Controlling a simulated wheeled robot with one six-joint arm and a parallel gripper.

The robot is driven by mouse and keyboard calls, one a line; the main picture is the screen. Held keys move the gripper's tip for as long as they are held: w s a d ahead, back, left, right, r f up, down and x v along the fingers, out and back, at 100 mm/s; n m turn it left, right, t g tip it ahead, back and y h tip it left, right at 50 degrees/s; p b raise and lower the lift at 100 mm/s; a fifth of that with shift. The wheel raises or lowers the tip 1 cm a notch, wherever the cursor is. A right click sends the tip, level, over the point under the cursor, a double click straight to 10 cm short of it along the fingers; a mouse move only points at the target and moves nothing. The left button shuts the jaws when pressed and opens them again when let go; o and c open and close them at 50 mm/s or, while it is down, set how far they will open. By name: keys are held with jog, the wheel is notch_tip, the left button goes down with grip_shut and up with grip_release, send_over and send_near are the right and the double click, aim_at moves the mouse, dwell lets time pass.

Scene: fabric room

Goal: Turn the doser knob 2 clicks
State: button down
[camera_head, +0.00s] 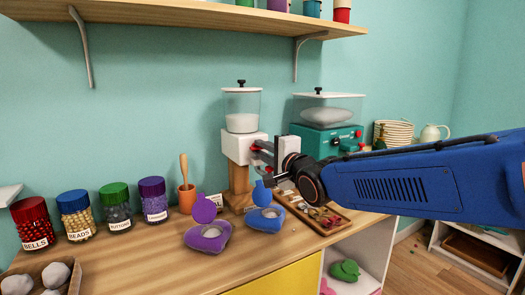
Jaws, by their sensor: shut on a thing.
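The doser (240,146) is a white box on a wooden post, with a clear hopper (242,112) of white powder on top. My gripper (258,149) comes in from the right and is shut at the doser's front, where red shows between its fingers. It appears to be shut on the doser knob (256,145), which is mostly hidden by the fingers. The knob's turn angle cannot be read.
A teal machine (328,140) with a clear bin stands behind my arm. A purple pouch (207,237) and a blue pouch (264,219) lie open below the doser. A wooden tray (338,224) is to their right. Labelled jars, including bells (32,225), stand at left.

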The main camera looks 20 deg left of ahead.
jog(key=c, duration=1.9)
grip_release()
jog(key=shift+d, duration=0.1)
jog(key=v, duration=1.7)
jog(key=shift+d, duration=0.15)
